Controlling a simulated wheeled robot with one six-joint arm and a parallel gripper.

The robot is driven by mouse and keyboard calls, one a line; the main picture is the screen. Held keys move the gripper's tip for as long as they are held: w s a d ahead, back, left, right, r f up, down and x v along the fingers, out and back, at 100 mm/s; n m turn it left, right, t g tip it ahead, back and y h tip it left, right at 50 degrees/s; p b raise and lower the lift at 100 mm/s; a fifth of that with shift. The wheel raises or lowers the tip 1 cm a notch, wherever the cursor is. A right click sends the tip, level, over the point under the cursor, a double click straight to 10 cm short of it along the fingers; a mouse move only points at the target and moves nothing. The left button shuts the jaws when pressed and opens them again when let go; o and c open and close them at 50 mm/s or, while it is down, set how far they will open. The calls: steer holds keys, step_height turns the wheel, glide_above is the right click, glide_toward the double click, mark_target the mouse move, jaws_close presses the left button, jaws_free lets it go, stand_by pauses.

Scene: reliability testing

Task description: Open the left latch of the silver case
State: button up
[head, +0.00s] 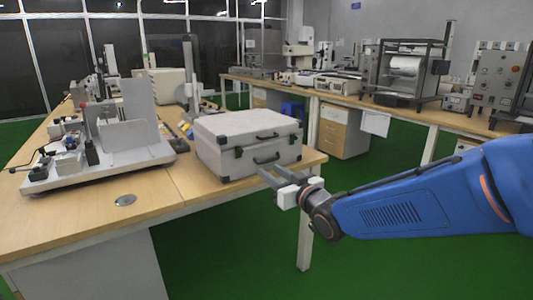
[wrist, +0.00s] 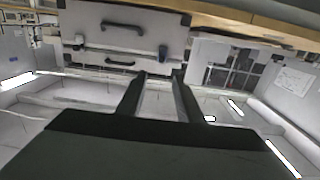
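The silver case (head: 222,143) stands closed on the near wooden table, with dark handles on its lid edge and front. The left latch (head: 238,152) is a small dark fitting on its front, at the lid seam. The wrist view seems turned over. There the case (wrist: 98,15) fills the top, and a latch (wrist: 163,52) shows just beyond the fingertips, likely the left one. Another latch (wrist: 78,42) is farther left there. My gripper (head: 266,176) is in front of the case, low and near the table edge. Its two fingers (wrist: 159,74) are apart with nothing between them.
The table's right edge (head: 318,158) lies close to the case and my gripper. A grey apparatus on a plate (head: 150,155) stands left of the case. A back bench (head: 340,98) carries several instruments. Green floor (head: 390,165) is clear between the tables.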

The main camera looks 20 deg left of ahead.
mark_target(241, 152)
steer(key=shift+y, duration=0.3)
steer(key=x, duration=1.8)
steer(key=shift+s+r, duration=0.1)
steer(key=shift+s, duration=0.05)
jaws_close()
